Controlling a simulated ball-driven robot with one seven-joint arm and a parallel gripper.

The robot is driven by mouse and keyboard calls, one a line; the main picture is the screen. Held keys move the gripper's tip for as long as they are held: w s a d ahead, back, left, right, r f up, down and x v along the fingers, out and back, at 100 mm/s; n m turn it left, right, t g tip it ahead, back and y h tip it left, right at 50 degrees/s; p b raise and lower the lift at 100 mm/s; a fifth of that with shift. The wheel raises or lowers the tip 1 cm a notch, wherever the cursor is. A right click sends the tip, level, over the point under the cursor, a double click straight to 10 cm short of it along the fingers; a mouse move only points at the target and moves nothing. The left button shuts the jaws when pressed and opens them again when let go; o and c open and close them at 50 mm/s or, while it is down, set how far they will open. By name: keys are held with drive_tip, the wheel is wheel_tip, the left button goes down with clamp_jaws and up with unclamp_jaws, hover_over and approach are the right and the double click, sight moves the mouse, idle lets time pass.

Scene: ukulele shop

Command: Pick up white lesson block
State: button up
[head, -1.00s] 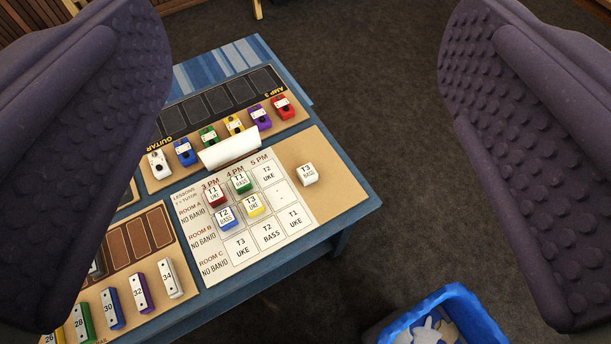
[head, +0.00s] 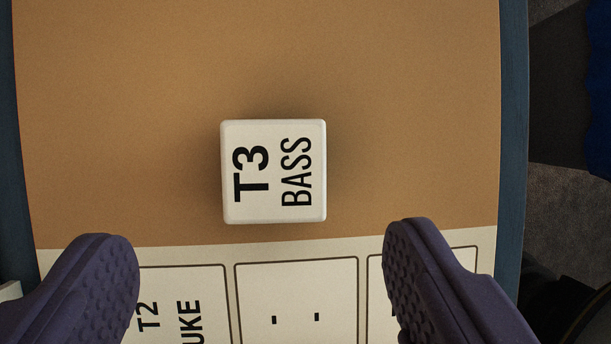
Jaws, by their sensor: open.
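The white lesson block (head: 273,172), marked "T3 BASS", lies on the tan board (head: 120,120), just beyond the edge of the lesson sheet. My gripper (head: 262,250) is open and empty, with one purple textured finger low on the left and the other low on the right. The block sits between the two fingers from side to side and a little above their tips in the picture. The fingers do not touch it. All of the block's top face shows.
The white lesson sheet (head: 297,300) with printed cells lies below the block, partly behind the fingers. A blue table edge (head: 512,130) runs down the right side, with dark floor beyond. The board around the block is clear.

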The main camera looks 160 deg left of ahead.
sight(272, 175)
drive_tip(key=b+x, duration=0.1)
drive_tip(key=x, duration=0.4)
drive_tip(key=b+x, duration=0.1)
drive_tip(key=x, duration=0.2)
drive_tip(key=shift+s+f+b, duration=0.2)
drive_tip(key=shift+f+b, duration=0.1)
drive_tip(key=shift+f, duration=0.05)
drive_tip(key=c, duration=1.1)
drive_tip(key=shift+o, duration=0.2)
drive_tip(key=shift+r, duration=0.2)
